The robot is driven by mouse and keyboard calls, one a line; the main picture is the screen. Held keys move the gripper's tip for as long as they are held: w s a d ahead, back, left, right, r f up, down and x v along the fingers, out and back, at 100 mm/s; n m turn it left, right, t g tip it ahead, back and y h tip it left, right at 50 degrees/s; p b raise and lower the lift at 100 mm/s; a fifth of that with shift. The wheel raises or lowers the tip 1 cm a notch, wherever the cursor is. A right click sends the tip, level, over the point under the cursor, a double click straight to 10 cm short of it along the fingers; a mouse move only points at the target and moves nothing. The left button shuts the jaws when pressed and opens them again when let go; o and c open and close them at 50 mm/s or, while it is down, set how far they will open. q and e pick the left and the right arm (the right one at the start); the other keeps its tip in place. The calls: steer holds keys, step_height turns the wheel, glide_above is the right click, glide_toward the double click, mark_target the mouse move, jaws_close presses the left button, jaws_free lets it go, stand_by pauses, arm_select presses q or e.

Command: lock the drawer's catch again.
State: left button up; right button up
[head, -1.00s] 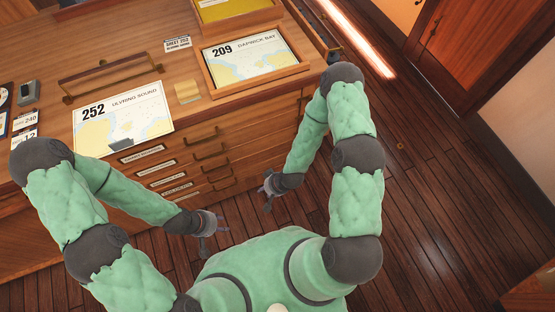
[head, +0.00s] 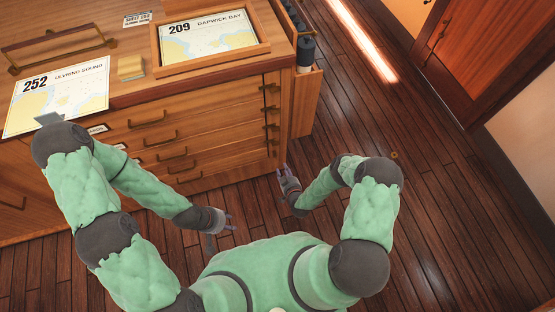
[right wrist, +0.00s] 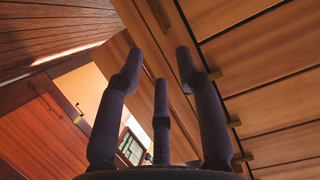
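The wooden chart chest (head: 150,180) has a stack of shut-looking drawers with brass pull handles (head: 148,124). Small brass catches (head: 271,106) line the drawers' right edge; brass pieces also show along the drawer fronts in the right wrist view (right wrist: 235,124). I cannot tell which catch is locked. My right gripper (head: 283,170) is low by the chest's front right corner, below the catches. In the right wrist view its three fingers (right wrist: 160,68) are spread, with nothing between them. My left gripper (head: 224,232) is open and empty in front of the drawers.
On the chest top lie chart 252 (head: 58,95), a framed chart 209 (head: 210,38) and a yellow note block (head: 131,68). A holder with dark rolls (head: 306,55) stands at the chest's right side.

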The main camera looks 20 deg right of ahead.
steer(key=b+x, duration=0.4)
steer(key=x, duration=0.6)
steer(key=shift+w, duration=0.35)
